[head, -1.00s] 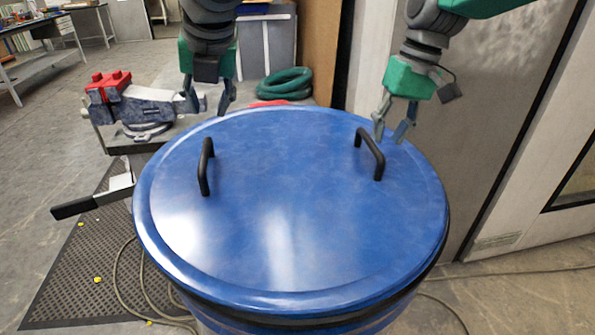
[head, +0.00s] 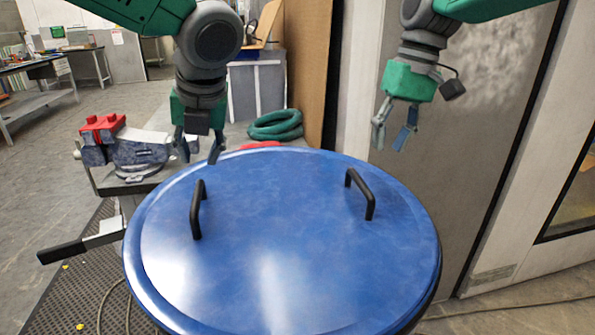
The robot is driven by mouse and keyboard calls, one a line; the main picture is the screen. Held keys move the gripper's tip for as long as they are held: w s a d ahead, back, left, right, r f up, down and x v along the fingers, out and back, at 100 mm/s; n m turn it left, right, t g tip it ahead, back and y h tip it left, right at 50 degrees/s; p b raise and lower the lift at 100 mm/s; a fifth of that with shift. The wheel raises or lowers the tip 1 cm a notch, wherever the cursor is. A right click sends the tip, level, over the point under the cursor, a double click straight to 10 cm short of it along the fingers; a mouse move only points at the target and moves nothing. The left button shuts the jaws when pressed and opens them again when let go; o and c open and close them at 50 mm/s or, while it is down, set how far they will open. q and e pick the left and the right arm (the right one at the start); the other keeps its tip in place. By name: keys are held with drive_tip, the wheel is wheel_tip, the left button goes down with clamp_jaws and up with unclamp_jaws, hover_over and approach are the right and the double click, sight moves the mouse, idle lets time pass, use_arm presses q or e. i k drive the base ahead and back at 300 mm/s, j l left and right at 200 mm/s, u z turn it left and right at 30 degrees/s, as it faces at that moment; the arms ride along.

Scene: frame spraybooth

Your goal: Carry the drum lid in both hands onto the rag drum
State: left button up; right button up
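The blue round drum lid (head: 285,235) lies flat on top of a drum, whose body is mostly hidden beneath it. It has two black bar handles, a left one (head: 197,210) and a right one (head: 360,194). My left gripper (head: 200,152) is open and empty, just above the lid's far left rim and beyond the left handle. Neither gripper touches a handle.
A red and grey vise (head: 135,150) stands on a bench at the left, with a lever (head: 75,246) sticking out below. A coiled green hose (head: 275,125) lies behind the lid. A grey door panel (head: 470,150) stands close at the right.

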sight(283, 240)
drive_tip(key=k, duration=0.95)
